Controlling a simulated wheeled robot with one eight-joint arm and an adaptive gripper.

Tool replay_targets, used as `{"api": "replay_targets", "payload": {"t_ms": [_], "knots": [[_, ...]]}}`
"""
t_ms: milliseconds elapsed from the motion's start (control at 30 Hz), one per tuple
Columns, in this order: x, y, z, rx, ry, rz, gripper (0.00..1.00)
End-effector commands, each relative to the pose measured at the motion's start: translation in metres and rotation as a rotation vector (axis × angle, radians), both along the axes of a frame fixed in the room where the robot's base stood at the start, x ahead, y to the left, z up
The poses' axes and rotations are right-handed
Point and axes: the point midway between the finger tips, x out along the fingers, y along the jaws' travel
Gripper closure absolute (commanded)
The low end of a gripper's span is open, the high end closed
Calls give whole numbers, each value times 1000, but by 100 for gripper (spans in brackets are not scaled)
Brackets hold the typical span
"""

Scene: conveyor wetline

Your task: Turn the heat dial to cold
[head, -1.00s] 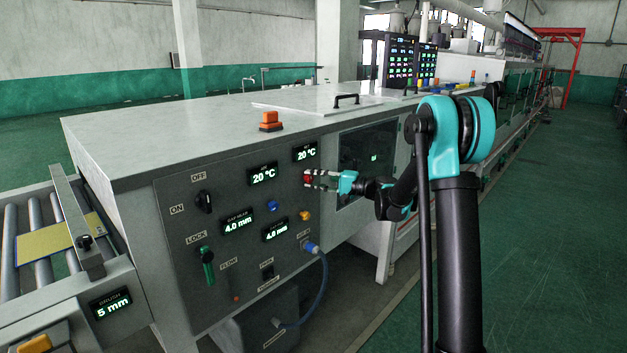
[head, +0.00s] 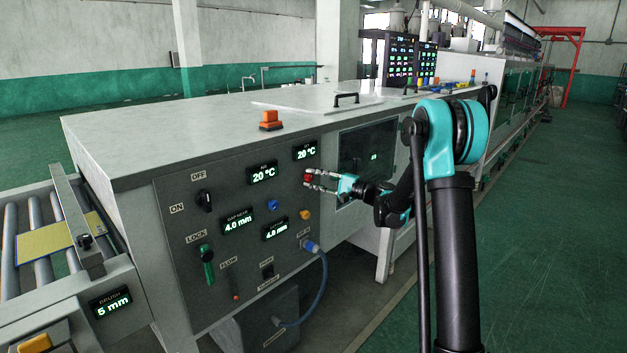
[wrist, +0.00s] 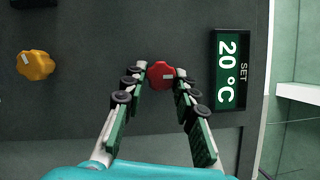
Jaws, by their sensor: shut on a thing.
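The heat dial appears to be the red lobed knob (wrist: 161,74) on the grey control panel. It has a small pale mark on its face. It also shows as a small red spot in the head view (head: 308,177). My gripper (wrist: 161,80) has its fingertips on either side of the red knob, shut on it. In the head view my gripper (head: 310,178) reaches the panel from the right. The SET display (wrist: 230,69) beside the knob reads 20 °C; it shows above the knob in the head view (head: 305,151). No hot or cold lettering is legible.
A yellow-orange knob (wrist: 36,65) sits apart from my fingers on the panel. A second 20 °C display (head: 263,173), a black ON/OFF switch (head: 204,200), a green LOCK handle (head: 207,266) and a blue hose (head: 322,285) are nearby. Green floor (head: 540,240) is clear at right.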

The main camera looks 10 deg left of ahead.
Motion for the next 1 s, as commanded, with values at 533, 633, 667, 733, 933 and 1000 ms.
{"api": "replay_targets", "payload": {"t_ms": [533,633,667,733,933,1000], "knots": [[-1,-4,0,0,-1,-1,51],[-3,-14,-1,-1,-1,-3,51],[-4,-19,-2,-1,-1,-3,51],[-8,-31,-3,-1,0,-4,51],[-19,-71,-7,-1,0,-5,51],[-23,-84,-8,-1,0,-4,51]]}}
